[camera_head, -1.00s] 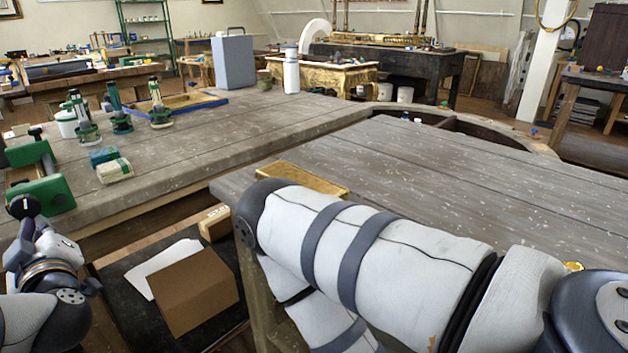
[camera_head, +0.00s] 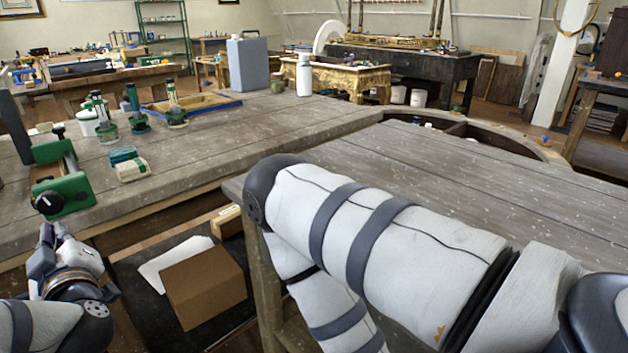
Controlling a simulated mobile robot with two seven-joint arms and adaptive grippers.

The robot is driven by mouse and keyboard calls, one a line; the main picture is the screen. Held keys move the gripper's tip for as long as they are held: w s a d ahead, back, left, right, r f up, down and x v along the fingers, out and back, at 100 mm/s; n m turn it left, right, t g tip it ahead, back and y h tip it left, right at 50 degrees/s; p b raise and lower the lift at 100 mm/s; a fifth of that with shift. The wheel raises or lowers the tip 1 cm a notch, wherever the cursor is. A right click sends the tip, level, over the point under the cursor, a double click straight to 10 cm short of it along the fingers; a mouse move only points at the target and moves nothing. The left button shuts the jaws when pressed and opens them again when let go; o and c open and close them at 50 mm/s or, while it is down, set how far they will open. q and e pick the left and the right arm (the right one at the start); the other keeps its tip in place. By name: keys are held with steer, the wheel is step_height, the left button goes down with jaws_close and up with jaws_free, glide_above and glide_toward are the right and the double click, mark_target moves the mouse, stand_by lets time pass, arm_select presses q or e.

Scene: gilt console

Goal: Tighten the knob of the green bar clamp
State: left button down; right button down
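The green bar clamp (camera_head: 66,193) lies on the grey wooden bench at the left, with a green jaw at the front and another at the back. Its black knob (camera_head: 49,203) is on the front jaw and faces me. My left gripper (camera_head: 54,232) is at the lower left, just below and in front of the knob, pointing up toward it. A small gap seems to show between fingertips and knob. The finger opening is too small to tell. My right arm crosses the foreground; its gripper is out of view.
A blue case (camera_head: 248,63) and white bottle (camera_head: 303,75) stand farther back. A brown cardboard box (camera_head: 203,288) sits below the bench edge. The right bench top (camera_head: 470,180) is clear.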

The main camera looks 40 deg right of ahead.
arm_select(q)
steer(key=shift+s+d+f, duration=0.1)
steer(key=shift+s+f, duration=0.15)
steer(key=shift+s, duration=0.35)
steer(key=shift+s+d+f, duration=0.1)
steer(key=shift+s+f, duration=0.1)
steer(key=shift+s, duration=0.35)
